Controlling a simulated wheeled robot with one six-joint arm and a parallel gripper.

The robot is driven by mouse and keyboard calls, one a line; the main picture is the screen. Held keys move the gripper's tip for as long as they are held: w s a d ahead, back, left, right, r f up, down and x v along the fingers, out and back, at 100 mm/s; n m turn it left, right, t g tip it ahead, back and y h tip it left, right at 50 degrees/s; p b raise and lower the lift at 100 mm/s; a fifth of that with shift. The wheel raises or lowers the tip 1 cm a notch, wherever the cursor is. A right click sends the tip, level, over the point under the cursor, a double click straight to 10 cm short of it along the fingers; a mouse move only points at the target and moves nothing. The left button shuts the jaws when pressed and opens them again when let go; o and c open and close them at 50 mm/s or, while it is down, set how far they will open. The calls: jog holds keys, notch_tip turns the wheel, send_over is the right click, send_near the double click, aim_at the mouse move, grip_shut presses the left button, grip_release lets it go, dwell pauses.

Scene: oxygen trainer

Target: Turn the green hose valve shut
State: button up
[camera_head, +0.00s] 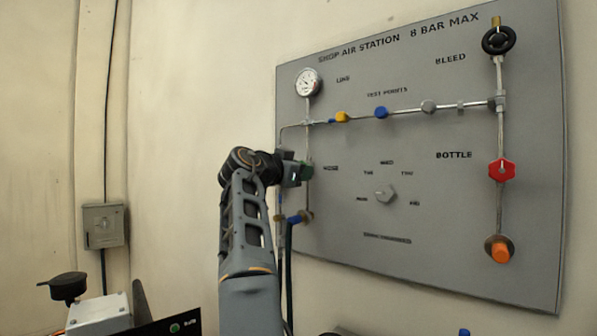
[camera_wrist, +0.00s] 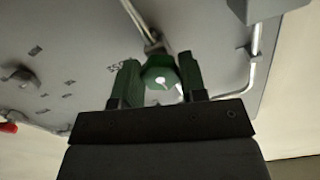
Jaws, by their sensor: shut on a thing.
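The green hose valve (camera_wrist: 160,76) shows in the wrist view as a green knob on a thin pipe. My gripper (camera_wrist: 160,82) has one finger on each side of it and is shut on it. In the head view the green valve (camera_head: 307,171) shows in part at the end of my arm, left of the HOSE label on the grey panel (camera_head: 440,225). My gripper in the head view (camera_head: 298,173) hides most of the valve. How far the valve is turned cannot be told.
A gauge (camera_head: 307,83) sits above on the same pipe. A black bleed wheel (camera_head: 498,40), a red bottle valve (camera_head: 501,170) and an orange knob (camera_head: 499,250) are on the right. A grey selector knob (camera_head: 385,194) is mid-panel. Hose fittings (camera_head: 295,218) lie below my gripper.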

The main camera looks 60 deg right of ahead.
jog(key=o, duration=0.9)
jog(key=shift+o, duration=0.2)
jog(key=w+a+b, duration=0.1)
jog(key=a+b, duration=0.1)
jog(key=a, duration=1.1)
jog(key=shift+w+a, duration=0.15)
jog(key=shift+a, duration=0.2)
